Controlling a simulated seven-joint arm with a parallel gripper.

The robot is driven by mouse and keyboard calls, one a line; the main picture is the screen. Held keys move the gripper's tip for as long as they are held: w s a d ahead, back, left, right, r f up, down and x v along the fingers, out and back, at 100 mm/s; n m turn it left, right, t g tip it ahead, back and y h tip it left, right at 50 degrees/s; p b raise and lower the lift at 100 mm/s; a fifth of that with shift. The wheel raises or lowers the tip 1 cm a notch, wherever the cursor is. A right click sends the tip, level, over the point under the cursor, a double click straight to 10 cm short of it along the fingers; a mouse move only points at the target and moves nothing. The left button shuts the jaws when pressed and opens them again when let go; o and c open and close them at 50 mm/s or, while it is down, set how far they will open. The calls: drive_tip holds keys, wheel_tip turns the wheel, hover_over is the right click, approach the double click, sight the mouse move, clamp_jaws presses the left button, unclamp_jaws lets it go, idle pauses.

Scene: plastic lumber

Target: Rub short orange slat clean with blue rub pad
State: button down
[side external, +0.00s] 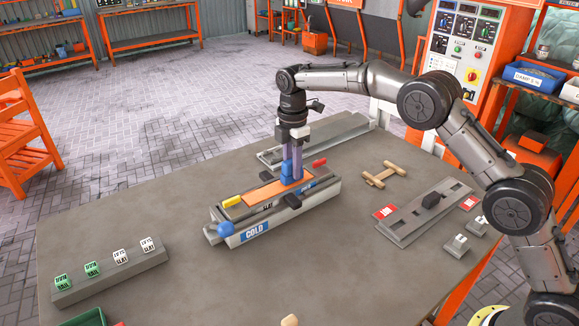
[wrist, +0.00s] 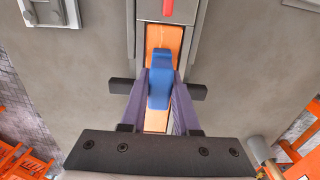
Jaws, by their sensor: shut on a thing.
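The short orange slat (side external: 262,193) lies flat in the grey fixture marked COLD on the table; it also shows in the wrist view (wrist: 157,38). My gripper (side external: 293,172) points down over the right part of the slat. It is shut on the blue rub pad (side external: 287,169), which shows between the purple fingers in the wrist view (wrist: 160,79). The pad is over the slat and appears to touch it, but its underside is hidden. The fingers and pad cover part of the slat.
The grey COLD fixture (side external: 284,217) has a yellow block (side external: 232,201), a blue knob (side external: 225,229) and a red handle (side external: 319,162). A grey bar with labelled cubes (side external: 110,273) lies at left. A wooden piece (side external: 380,174) and a slotted plate (side external: 425,214) lie right. The front middle table is mostly clear.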

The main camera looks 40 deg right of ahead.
drive_tip(key=shift+s+d+f, duration=0.1)
drive_tip(key=shift+d, duration=0.65)
drive_tip(key=shift+s+d+f, duration=0.1)
drive_tip(key=shift+d, duration=0.6)
drive_tip(key=shift+r, duration=0.1)
drive_tip(key=shift+w+a+r, duration=0.1)
drive_tip(key=shift+r, duration=0.55)
drive_tip(key=shift+r, duration=3.55)
drive_tip(key=c, duration=1.3)
unclamp_jaws()
clamp_jaws()
